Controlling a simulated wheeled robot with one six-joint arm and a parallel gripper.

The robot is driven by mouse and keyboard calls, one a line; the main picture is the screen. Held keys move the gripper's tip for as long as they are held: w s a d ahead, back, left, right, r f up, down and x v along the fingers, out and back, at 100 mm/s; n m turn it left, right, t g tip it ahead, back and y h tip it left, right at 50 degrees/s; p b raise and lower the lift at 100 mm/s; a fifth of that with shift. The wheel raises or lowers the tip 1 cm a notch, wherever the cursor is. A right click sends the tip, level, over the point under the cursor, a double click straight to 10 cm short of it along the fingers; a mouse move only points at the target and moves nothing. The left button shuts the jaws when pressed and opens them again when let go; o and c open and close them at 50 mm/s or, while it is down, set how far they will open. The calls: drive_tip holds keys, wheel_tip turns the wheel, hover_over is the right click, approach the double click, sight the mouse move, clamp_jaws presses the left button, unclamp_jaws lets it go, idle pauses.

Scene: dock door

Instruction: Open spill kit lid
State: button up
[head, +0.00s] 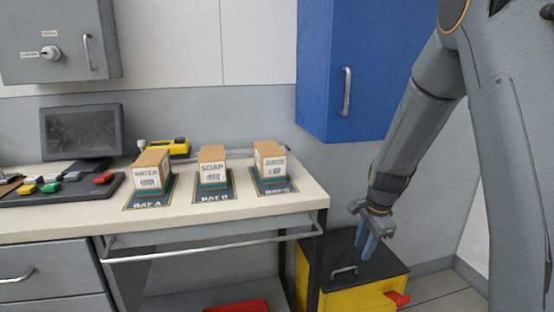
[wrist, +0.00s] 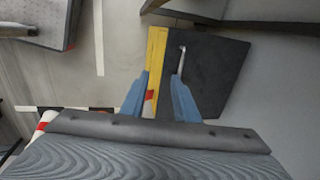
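The spill kit is a yellow box (head: 340,299) on the floor at the lower right of the head view, with a dark grey lid (head: 360,265). The lid lies flat and closed. A metal bar handle (head: 344,270) is on the lid and a red latch (head: 398,298) is on the front. My gripper (head: 366,250) points down above the lid with its blue fingers apart and nothing between them. In the wrist view my gripper (wrist: 161,75) is over the lid's edge beside the yellow side (wrist: 156,50). The handle (wrist: 182,60) shows near the right fingertip, apparently not between the fingers.
A workbench (head: 285,208) stands left of the box, its leg close by. It carries the water box (head: 152,170), soap box (head: 212,168) and a third carton (head: 270,161). A blue cabinet (head: 325,70) hangs above. A red bin (head: 236,306) sits below the bench.

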drive_tip(key=s+a+r+n+p, duration=0.1)
drive_tip(key=s+a+r+n, duration=0.1)
drive_tip(key=s+n, duration=0.3)
drive_tip(key=s+a+r+n+g+p, duration=0.1)
drive_tip(key=s+r+n, duration=0.4)
drive_tip(key=s, duration=0.9)
drive_tip(key=s+a+r+n+g+p, duration=0.1)
drive_tip(key=s+a+r+n+p, duration=0.1)
drive_tip(key=s+n, duration=0.3)
drive_tip(key=s+a+r, duration=0.1)
drive_tip(key=s, duration=0.3)
drive_tip(key=shift+s+r, duration=0.2)
